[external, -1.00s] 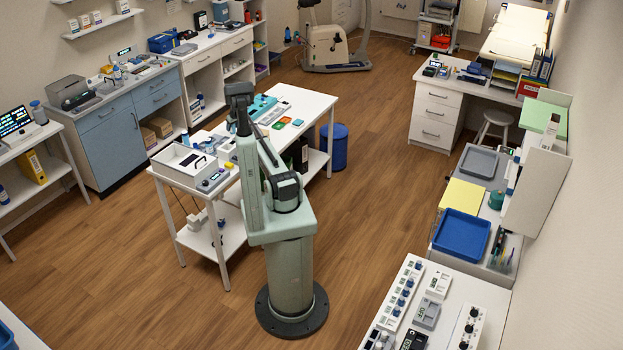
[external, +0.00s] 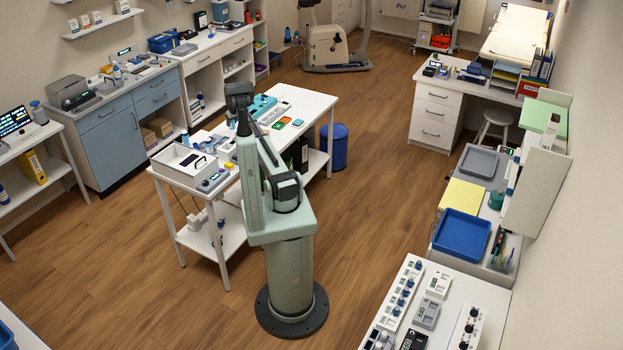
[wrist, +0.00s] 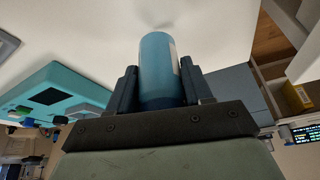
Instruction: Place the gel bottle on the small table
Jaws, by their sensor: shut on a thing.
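The gel bottle, a blue cylinder (wrist: 161,62) with a pale label at its right edge, stands out between the two dark fingers of my gripper (wrist: 159,72) in the wrist view. The fingers are shut on it from both sides. A white tabletop (wrist: 90,28) lies beyond the bottle, with a soft shadow near the bottle's far end. I cannot tell whether the bottle touches this surface. In the external view my arm reaches over the white table (external: 312,103), and the gripper and bottle are mostly hidden behind it. Which table is the small one is not clear.
A teal case (external: 262,107) lies on the white table, and shows left of my gripper in the wrist view (wrist: 62,92). An open white box (external: 184,162) and a small device (external: 213,180) stand at its near left. A blue bin (external: 334,147) stands on the floor.

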